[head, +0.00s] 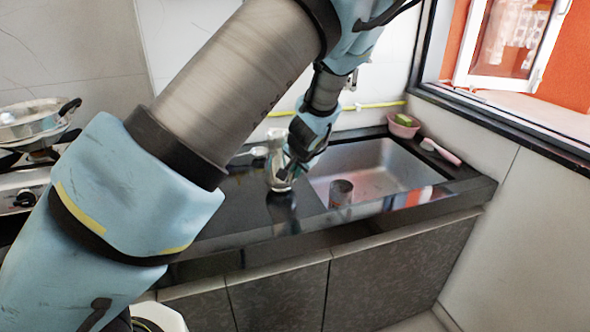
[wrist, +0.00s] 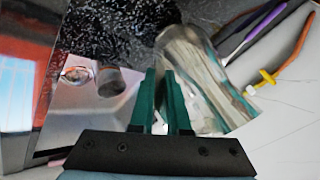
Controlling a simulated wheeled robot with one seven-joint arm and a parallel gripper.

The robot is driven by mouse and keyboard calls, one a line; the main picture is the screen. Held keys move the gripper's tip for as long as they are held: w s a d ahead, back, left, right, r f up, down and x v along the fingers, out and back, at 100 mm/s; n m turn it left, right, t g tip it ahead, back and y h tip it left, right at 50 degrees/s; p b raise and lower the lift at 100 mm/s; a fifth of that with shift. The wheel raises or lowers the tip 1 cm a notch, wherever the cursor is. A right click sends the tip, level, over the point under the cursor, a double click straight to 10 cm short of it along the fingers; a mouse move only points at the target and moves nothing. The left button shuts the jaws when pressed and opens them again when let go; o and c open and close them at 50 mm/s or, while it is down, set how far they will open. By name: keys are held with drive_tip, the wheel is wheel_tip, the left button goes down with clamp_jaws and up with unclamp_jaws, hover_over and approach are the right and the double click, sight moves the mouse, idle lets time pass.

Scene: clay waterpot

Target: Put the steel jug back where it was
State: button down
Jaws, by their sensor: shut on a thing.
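The steel jug (head: 275,165) is upright at the black counter just left of the sink, with its dark reflection below it. I cannot tell whether its base touches the counter. My gripper (head: 292,160) is at the jug's right side, shut on it; the fingers partly hide the jug. In the wrist view, the teal fingers of my gripper (wrist: 162,75) are close together beside the shiny jug (wrist: 200,75), which lies to their right. Which part of the jug is pinched is hidden.
The sink (head: 375,165) is right of the jug and holds a metal cup (head: 341,193). A pink bowl (head: 403,126) and a pink-handled brush (head: 442,152) sit on the sink's far and right edges. A pan (head: 35,120) is on the stove at left. Counter in front is clear.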

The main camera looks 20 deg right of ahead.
drive_tip(key=shift+f, duration=0.25)
drive_tip(key=shift+f, duration=0.15)
drive_tip(key=c, duration=0.9)
unclamp_jaws()
drive_tip(key=b+v, duration=0.2)
drive_tip(key=v, duration=1)
drive_tip(key=shift+b, duration=0.35)
